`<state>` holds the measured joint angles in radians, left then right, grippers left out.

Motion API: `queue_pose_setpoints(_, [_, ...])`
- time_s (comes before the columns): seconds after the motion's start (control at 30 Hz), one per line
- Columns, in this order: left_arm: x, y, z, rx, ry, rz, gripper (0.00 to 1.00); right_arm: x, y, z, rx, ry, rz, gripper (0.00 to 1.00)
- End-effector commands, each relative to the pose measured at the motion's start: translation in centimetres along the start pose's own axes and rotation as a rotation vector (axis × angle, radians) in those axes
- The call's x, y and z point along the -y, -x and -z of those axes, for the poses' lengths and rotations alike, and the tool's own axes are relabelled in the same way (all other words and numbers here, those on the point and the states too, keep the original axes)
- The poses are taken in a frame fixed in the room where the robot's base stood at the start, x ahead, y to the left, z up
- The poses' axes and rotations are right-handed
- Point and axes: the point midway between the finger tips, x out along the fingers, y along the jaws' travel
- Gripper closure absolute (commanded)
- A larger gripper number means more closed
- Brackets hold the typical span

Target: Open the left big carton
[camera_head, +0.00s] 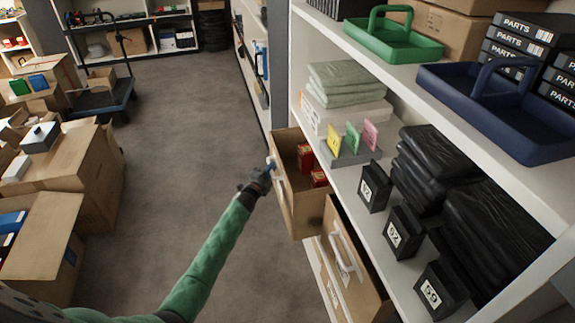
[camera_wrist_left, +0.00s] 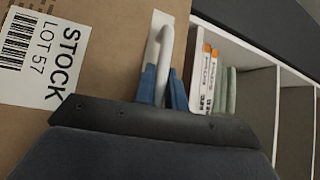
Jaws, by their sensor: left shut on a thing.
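The left big carton (camera_head: 288,192) is a brown cardboard drawer on the low level of the white shelf. It sticks out into the aisle, and its open top shows red boxes (camera_head: 306,158) inside. My left gripper (camera_head: 270,166) is at its front face, shut on the white handle. In the left wrist view, the blue fingertips (camera_wrist_left: 163,88) close around the white handle (camera_wrist_left: 166,48) of the carton front (camera_wrist_left: 115,50), which bears a "STOCK LOT 57" label. My right gripper is not in view.
A second carton (camera_head: 335,285) with a white handle (camera_head: 346,256) sits just right of it. The shelf board (camera_head: 345,180) above holds black bins and colored cards. Cartons (camera_head: 75,180) stand at the left. The grey floor (camera_head: 180,120) between is clear.

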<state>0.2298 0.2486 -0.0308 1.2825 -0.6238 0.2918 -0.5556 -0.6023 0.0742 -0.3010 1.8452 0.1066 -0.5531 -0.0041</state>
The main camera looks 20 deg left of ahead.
Motion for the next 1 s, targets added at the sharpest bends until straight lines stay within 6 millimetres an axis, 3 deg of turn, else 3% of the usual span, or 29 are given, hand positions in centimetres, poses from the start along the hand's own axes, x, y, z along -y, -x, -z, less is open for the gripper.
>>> queue_pose_setpoints(0.2, [0.9,4.2,-4.1,0.002,-0.003,-0.004,1.0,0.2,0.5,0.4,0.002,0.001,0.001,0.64])
queue_pose_setpoints(0.5, [1.9,7.9,-7.9,0.001,-0.001,-0.003,1.0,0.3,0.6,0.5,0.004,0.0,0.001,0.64])
queue_pose_setpoints(1.0, [2.4,9.4,-9.4,0.002,0.0,-0.002,1.0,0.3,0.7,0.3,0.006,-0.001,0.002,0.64])
